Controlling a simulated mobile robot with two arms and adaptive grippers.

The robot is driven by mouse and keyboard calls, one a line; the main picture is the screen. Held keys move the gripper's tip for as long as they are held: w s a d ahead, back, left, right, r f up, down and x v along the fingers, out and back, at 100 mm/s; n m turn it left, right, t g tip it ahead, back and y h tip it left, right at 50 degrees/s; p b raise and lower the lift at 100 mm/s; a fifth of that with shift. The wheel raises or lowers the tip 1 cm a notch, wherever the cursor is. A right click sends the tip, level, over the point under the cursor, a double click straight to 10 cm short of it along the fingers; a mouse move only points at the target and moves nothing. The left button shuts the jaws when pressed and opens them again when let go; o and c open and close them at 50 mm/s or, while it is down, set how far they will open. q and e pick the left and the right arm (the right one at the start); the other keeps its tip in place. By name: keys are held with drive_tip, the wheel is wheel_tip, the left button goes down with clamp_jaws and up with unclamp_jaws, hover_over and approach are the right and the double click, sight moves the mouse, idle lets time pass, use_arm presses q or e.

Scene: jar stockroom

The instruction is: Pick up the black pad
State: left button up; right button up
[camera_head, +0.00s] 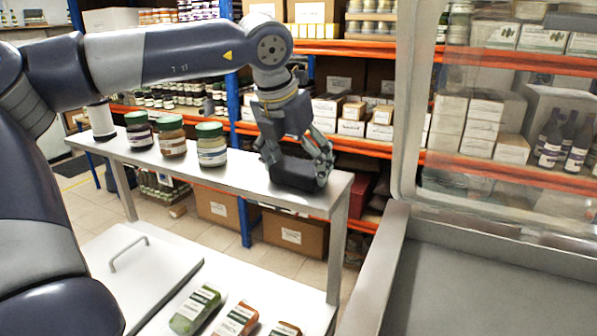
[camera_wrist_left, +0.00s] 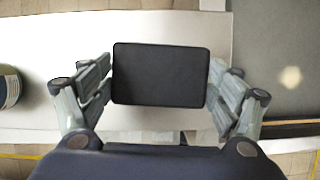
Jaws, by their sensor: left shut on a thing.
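The black pad (camera_head: 296,179) is a flat dark block at the right end of a narrow grey shelf (camera_head: 240,184). In the left wrist view the pad (camera_wrist_left: 160,75) is a dark rectangle with rounded corners, between the two fingers. My left gripper (camera_head: 297,166) reaches down over the pad and is shut on it, with one finger at each side; it also shows in the left wrist view (camera_wrist_left: 161,82). I cannot tell whether the pad touches the shelf or is slightly above it. My right gripper is not in view.
Three green-lidded jars, a dark one (camera_head: 139,131), a brown one (camera_head: 171,137) and a pale one (camera_head: 211,145), stand on the shelf left of the gripper. A raised clear lid (camera_head: 500,110) and an open grey bin (camera_head: 500,290) are at right. Packets (camera_head: 195,309) lie below.

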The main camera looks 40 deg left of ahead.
sight(302, 163)
use_arm(q)
drive_tip(key=shift+r+b, duration=0.3)
drive_tip(key=shift+r, duration=0.25)
wheel_tip(302, 163, up, 2)
drive_tip(key=shift+r+b, duration=0.15)
drive_tip(key=shift+b, duration=0.25)
drive_tip(key=s+d+r+b, duration=0.1)
drive_tip(key=s+d+b, duration=0.4)
drive_tip(key=d, duration=0.9)
drive_tip(key=shift+s+d+r, duration=0.2)
drive_tip(key=shift+s+r, duration=0.1)
drive_tip(key=shift+s, duration=0.85)
drive_tip(key=shift+c, duration=0.3)
